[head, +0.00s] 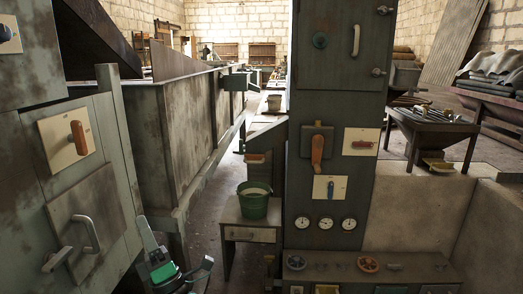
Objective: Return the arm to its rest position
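My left gripper (199,270) shows at the bottom, left of centre, as dark parts beside a pale link with a bright green block. It is small and partly cut off by the lower edge, so I cannot tell whether its fingers are open or shut. I see nothing clearly held in it. It is in front of the floor gap between the left cabinet (112,130) and the small table (250,234). My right gripper is not in view.
A green bucket (254,205) stands on the small table. A tall panel (328,100) carries levers, an orange handle (317,152) and gauges (326,223).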

